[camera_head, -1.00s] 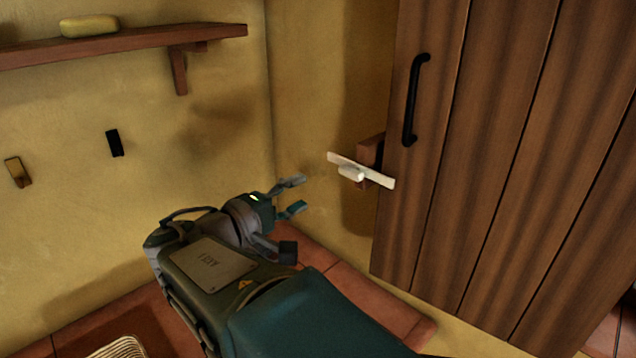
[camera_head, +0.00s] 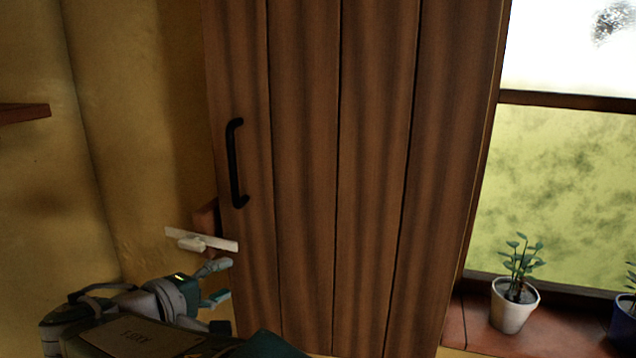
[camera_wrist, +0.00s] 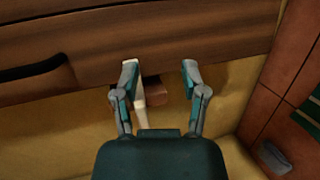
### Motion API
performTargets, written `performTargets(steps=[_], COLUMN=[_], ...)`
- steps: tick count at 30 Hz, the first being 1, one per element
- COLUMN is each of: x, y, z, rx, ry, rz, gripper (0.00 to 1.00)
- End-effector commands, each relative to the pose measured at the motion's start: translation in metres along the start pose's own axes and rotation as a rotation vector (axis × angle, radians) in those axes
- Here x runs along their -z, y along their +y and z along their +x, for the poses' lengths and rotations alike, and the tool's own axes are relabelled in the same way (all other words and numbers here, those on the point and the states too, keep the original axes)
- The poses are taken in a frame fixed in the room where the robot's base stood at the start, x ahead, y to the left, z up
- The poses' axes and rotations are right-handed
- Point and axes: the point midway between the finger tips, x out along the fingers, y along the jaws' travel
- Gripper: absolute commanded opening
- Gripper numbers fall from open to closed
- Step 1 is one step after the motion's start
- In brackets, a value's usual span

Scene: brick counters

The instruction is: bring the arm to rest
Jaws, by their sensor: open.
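My gripper (camera_head: 217,282) is at the lower left of the head view, in front of the yellow wall and beside the lower left edge of the wooden door. Its two fingers are spread with nothing between them that I can see held. In the wrist view my gripper (camera_wrist: 158,80) is open, with both fingertips pointing toward the door. A pale flat bar with a small knob (camera_head: 201,240) sits at the door's left edge, just above my gripper in the head view. It also shows behind the left finger in the wrist view (camera_wrist: 140,108).
The plank door (camera_head: 340,180) with a black handle (camera_head: 234,163) fills the middle. A window (camera_head: 560,190) is at right, with a white-potted plant (camera_head: 514,303) on its sill and a blue pot (camera_head: 625,322) at the edge. A wooden shelf end (camera_head: 24,113) juts in at left.

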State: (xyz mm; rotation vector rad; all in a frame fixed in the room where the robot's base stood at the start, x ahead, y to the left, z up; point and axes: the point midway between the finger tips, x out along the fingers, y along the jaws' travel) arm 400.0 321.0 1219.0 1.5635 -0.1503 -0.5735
Motion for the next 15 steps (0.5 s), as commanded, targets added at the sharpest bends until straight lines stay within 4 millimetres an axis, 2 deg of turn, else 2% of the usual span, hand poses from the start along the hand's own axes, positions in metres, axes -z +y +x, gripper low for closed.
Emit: performTargets(steps=[1, 3, 6, 10, 15], x=[-0.03, -0.07, -0.126, -0.191, -0.262], y=[0.003, 0.0, -0.01, -0.029, -0.058], z=[0.023, 0.048, 0.072, 0.085, 0.081], rx=[0.069, 0.175, 0.325, 0.501, 0.692], ry=[-0.049, -0.108, -0.181, -0.253, -0.313], rz=[0.026, 0.063, 0.137, 0.268, 0.496], gripper=[0.56, 0.56, 0.56, 0.56, 0.56])
